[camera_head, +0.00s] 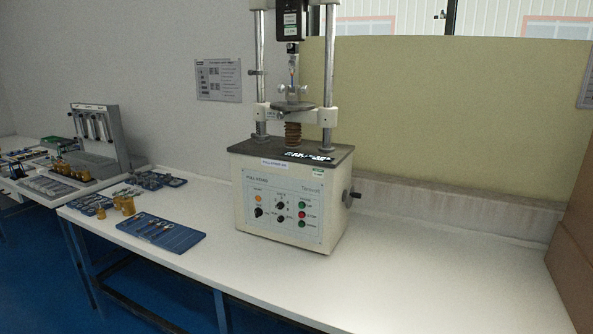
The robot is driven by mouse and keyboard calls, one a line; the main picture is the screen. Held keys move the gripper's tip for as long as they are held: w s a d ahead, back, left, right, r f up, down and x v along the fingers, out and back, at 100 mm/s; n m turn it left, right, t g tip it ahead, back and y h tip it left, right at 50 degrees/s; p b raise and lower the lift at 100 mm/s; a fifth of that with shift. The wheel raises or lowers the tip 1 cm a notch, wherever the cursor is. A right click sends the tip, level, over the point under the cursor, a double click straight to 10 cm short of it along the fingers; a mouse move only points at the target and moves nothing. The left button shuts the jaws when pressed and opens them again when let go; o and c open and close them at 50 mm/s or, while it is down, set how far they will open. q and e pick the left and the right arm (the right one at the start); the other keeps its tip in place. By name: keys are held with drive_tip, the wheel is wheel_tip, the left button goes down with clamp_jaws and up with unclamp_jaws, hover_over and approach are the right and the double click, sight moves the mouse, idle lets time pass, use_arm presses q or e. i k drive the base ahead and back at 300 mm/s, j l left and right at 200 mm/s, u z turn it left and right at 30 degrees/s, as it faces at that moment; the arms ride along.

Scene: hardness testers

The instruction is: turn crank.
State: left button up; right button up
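The crank (351,196) is a small dark wheel with a handle on the right side of the tester's base. The tester (285,208) is a cream box with knobs, buttons and lights on its front and a dark top plate. Two upright metal columns rise from it, with a crosshead, a brown threaded screw and a black gauge between them. The crank stands clear, with nothing touching it. Neither my left nor my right gripper is in view.
The tester stands on a long white table (420,270). The table is bare to the right of the crank, up to a brown box-like side (572,240). A blue tray (165,234) with metal tools, brass weights (127,205) and other equipment lie to the left.

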sight(350, 194)
drive_tip(key=i+j+z, duration=0.35)
drive_tip(key=i+j, duration=0.75)
drive_tip(key=i, duration=0.1)
